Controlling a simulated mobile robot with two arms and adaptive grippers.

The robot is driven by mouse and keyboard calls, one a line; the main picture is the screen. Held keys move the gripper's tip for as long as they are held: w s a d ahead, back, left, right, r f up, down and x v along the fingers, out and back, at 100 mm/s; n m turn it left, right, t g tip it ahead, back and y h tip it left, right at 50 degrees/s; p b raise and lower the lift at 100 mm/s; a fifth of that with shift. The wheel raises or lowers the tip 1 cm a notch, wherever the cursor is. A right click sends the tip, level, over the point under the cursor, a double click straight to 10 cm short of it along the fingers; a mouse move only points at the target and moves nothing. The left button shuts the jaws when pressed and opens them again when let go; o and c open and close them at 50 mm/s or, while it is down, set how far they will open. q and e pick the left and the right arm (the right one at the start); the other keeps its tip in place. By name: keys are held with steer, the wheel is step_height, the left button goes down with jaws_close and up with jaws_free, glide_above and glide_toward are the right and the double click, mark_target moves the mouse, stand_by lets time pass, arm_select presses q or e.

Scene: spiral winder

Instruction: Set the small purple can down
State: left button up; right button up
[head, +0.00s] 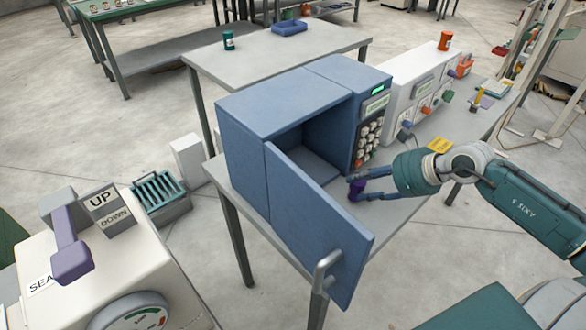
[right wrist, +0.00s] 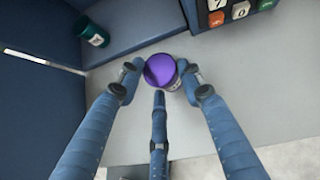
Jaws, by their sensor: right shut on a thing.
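The small purple can (head: 357,186) is in my right gripper (head: 352,188), in front of the open blue oven-like box (head: 280,100). In the right wrist view the can (right wrist: 160,69) shows its purple top between the fingertips of my right gripper (right wrist: 162,80), which are shut on it. It is over the grey table top (right wrist: 255,85), just outside the box's opening. I cannot tell whether its base touches the table. My left gripper is not in view.
The box's door (head: 318,215) stands open toward the front, left of my right gripper. A keypad (head: 368,138) and a white machine (head: 415,82) are behind.

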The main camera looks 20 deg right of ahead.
steer(key=w+a+p, duration=0.1)
steer(key=w+a, duration=0.1)
steer(key=w, duration=0.2)
steer(key=w+a+p, duration=0.1)
steer(key=w+a, duration=0.1)
steer(key=w, duration=0.2)
steer(key=w+a+p, duration=0.1)
steer(key=w+a, duration=0.1)
steer(key=w, duration=0.2)
steer(key=shift+w, duration=0.1)
steer(key=w, duration=0.1)
steer(key=w+a+p, duration=0.1)
steer(key=w, duration=0.1)
steer(key=shift+a+r+p, duration=0.25)
steer(key=shift+a+p, duration=0.1)
steer(key=shift+a, duration=0.05)
steer(key=shift+w+a+f+p, duration=0.1)
steer(key=shift+w+f+p, duration=0.1)
steer(key=shift+p, duration=0.25)
steer(key=shift+w+f, duration=0.1)
steer(key=shift+f, duration=0.2)
steer(key=shift+f, duration=0.2)
steer(key=o, duration=1.2)
